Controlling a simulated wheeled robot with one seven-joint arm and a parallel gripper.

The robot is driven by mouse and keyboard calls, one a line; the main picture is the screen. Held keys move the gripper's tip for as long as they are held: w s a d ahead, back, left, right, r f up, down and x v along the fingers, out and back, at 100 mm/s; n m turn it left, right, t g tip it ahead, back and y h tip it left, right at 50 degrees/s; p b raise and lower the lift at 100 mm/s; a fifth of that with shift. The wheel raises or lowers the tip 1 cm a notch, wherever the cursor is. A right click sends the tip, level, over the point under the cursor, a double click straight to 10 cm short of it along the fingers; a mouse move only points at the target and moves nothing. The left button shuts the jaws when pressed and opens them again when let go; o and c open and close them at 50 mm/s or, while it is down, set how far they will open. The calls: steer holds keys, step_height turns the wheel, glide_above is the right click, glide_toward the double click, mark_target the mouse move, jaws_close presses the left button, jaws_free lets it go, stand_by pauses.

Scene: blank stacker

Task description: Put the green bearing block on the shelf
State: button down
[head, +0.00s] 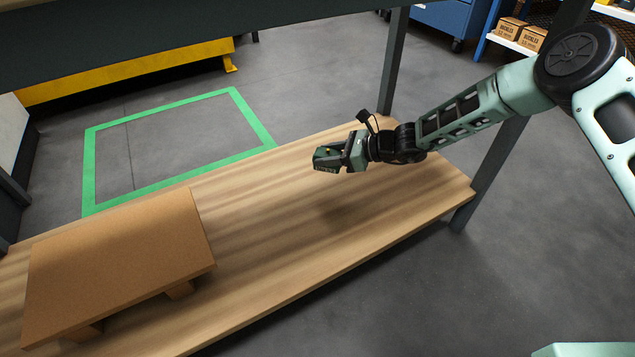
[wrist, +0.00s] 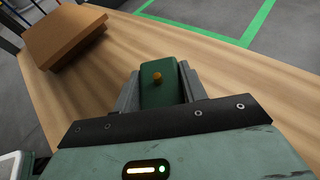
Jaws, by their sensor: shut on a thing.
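The green bearing block (wrist: 160,84) has a small orange knob on top and sits between the two fingers of my gripper (wrist: 160,92) in the wrist view. In the head view my gripper (head: 340,155) is shut on the block (head: 327,158), above the right part of the wooden bench. A shadow lies on the wood below, so the block appears held clear of the surface. A low brown raised platform (head: 118,260), likely the shelf, stands on feet at the left end of the bench. It shows in the upper left of the wrist view (wrist: 62,35), with its top bare.
The wooden bench top (head: 260,240) is clear between my gripper and the platform. A dark upright post (head: 393,60) stands behind the bench, another at its right end. A dark beam (head: 180,30) crosses the top left. Cardboard boxes (head: 532,40) sit on a rack far right.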

step_height(320, 180, down, 8)
steer(key=b, duration=0.4)
steer(key=shift+r, duration=0.3)
steer(key=c, duration=0.8)
jaws_free()
steer(key=shift+f, duration=0.25)
steer(key=shift+r, duration=0.1)
steer(key=shift+d+r, duration=0.15)
steer(key=shift+r, duration=0.05)
steer(key=p+v, duration=0.5)
steer(key=v, duration=0.5)
steer(key=shift+d+r+p, duration=0.2)
steer(key=shift+p, duration=0.2)
steer(key=shift+s+d+r, duration=0.1)
steer(key=shift+s+d, duration=0.1)
steer(key=shift+d, duration=0.4)
